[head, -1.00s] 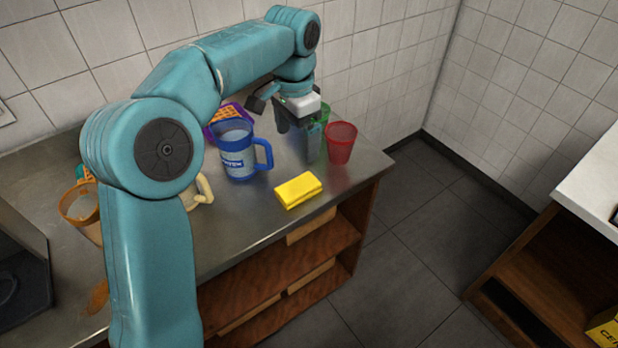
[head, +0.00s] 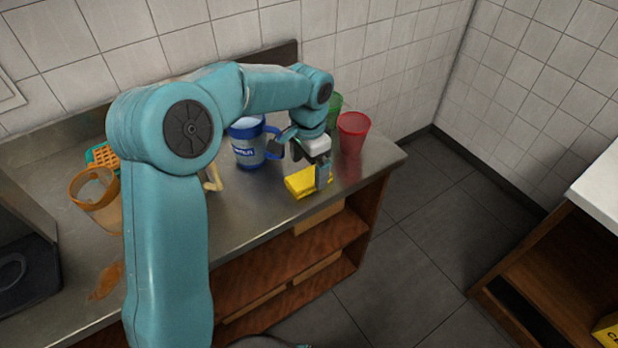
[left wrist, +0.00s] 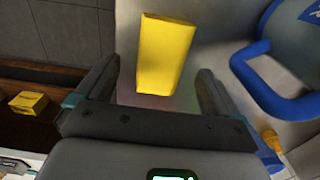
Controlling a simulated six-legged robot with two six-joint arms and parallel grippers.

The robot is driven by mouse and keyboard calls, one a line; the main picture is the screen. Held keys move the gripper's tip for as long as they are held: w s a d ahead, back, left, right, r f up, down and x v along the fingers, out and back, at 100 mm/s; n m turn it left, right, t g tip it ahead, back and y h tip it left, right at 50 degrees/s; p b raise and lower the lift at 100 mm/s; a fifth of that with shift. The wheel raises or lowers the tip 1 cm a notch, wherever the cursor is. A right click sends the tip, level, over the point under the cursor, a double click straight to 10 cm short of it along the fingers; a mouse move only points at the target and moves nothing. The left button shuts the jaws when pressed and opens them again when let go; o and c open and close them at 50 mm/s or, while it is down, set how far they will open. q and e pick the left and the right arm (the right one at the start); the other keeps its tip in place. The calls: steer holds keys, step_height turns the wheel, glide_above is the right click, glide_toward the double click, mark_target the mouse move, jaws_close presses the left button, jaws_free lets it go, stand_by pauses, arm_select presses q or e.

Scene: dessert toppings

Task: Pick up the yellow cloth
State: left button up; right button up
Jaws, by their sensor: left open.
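The yellow cloth (head: 301,182) lies folded into a block on the metal counter, near its front edge. My left gripper (head: 312,181) is over the cloth in the head view and hides part of it. In the left wrist view the yellow cloth (left wrist: 166,54) shows ahead of the open left gripper (left wrist: 159,88), roughly in line with the gap between the two fingers. No finger is seen closed on the cloth. My right gripper is not in view.
A blue mug (head: 247,143) stands left of the left gripper, its handle (left wrist: 272,92) close by in the wrist view. A red cup (head: 352,133) and a green cup (head: 334,107) stand behind. An orange cup (head: 95,191) is at the left. The counter (head: 240,208) is clear in front.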

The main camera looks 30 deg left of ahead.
mark_target(309, 175)
arm_select(q)
step_height(309, 175, down, 2)
steer(key=shift+a+f, duration=0.1)
steer(key=shift+f, duration=0.1)
steer(key=shift+w+f, duration=0.15)
steer(key=shift+f, duration=0.05)
steer(key=c, duration=1.1)
steer(key=shift+c, duration=0.2)
step_height(309, 175, up, 20)
steer(key=p, duration=0.2)
